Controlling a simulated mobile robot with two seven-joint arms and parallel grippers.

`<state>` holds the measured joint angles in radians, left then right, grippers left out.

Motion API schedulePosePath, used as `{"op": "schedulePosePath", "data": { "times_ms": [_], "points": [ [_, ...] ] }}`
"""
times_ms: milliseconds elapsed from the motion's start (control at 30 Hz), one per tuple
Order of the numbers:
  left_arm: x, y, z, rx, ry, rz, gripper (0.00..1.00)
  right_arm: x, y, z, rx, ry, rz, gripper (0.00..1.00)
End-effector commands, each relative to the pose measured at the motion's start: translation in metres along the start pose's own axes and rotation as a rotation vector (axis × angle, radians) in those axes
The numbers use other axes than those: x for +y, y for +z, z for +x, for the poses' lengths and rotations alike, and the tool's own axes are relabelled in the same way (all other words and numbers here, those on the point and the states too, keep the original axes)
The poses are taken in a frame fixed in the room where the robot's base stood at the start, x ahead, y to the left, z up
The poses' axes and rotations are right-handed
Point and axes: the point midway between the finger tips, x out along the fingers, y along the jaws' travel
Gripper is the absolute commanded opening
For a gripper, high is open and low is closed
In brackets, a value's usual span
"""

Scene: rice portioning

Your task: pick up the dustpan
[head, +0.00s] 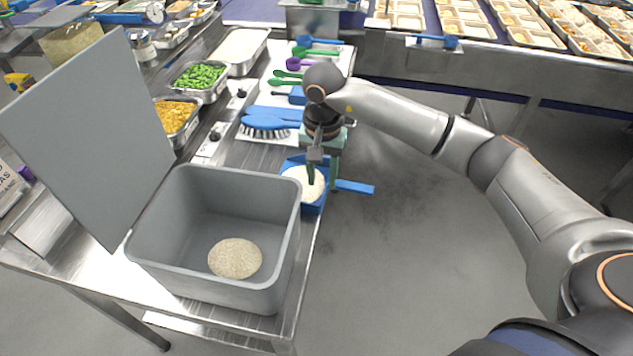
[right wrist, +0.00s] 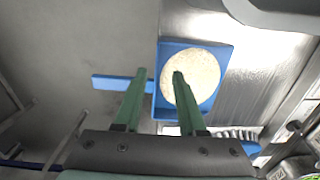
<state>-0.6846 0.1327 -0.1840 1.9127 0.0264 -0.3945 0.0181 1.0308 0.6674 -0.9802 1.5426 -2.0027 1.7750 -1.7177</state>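The blue dustpan (head: 314,209) lies at the right edge of the steel table, with its handle (head: 355,187) sticking out over the floor. White rice (head: 305,183) lies in the pan. The dustpan also shows in the right wrist view (right wrist: 167,48), its handle pointing left. My right gripper (head: 322,184) is over the pan, fingers apart and empty. In the right wrist view (right wrist: 159,74) one finger overlaps the handle and the other overlaps the rice, with the pan's handle-side wall between them. I cannot tell whether they touch. My left gripper is out of view.
A grey bin (head: 165,235) with rice at its bottom stands left of the dustpan, its grey lid (head: 90,135) leaning beside it. A blue brush (head: 268,122) and several coloured spoons lie farther back. Food trays line the left. The floor to the right is clear.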

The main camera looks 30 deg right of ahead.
Motion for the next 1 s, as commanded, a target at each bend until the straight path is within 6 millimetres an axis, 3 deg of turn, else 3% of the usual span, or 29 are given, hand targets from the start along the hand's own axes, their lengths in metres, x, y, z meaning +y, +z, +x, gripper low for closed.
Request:
{"op": "schedulePosePath", "data": {
  "times_ms": [167, 400, 733, 1000],
  "points": [
    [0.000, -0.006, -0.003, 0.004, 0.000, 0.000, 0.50, 0.003, 0.002, 0.014, -0.004, 0.002, 0.000, 0.40],
    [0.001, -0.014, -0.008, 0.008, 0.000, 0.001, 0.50, 0.006, 0.004, 0.047, -0.003, 0.001, 0.001, 0.40],
    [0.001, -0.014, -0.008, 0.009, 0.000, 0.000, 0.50, 0.006, 0.004, 0.055, 0.000, -0.002, -0.001, 0.40],
    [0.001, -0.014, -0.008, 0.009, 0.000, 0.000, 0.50, 0.006, 0.004, 0.055, 0.000, -0.001, 0.000, 0.10]
  ]
}}
